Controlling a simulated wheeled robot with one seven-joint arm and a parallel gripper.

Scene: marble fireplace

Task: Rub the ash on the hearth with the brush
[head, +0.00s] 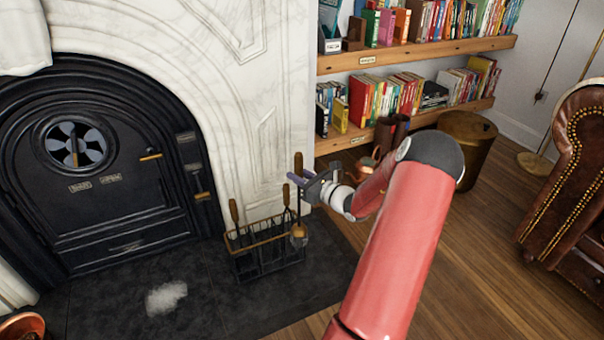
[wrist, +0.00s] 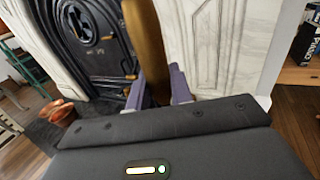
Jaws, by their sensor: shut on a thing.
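The pale grey ash (head: 166,298) lies in a patch on the dark hearth (head: 215,290), in front of the stove door. My gripper (head: 301,180) is at the tool rack (head: 268,262), to the right of the ash. It is shut on an upright wooden handle (head: 298,163), which I take to be the brush's. The handle also shows close up between the fingers in the wrist view (wrist: 146,45). Below my gripper a brass-coloured part (head: 299,232) hangs at the rack's right end. The bristles are not clear, and I cannot tell whether the tool is clear of the rack.
Other wooden-handled tools (head: 233,211) stand in the rack. The black stove door (head: 90,165) and marble surround (head: 235,80) rise behind. Bookshelves (head: 420,58), a brass drum (head: 468,150) and a leather armchair (head: 575,180) are to the right. The hearth around the ash is open.

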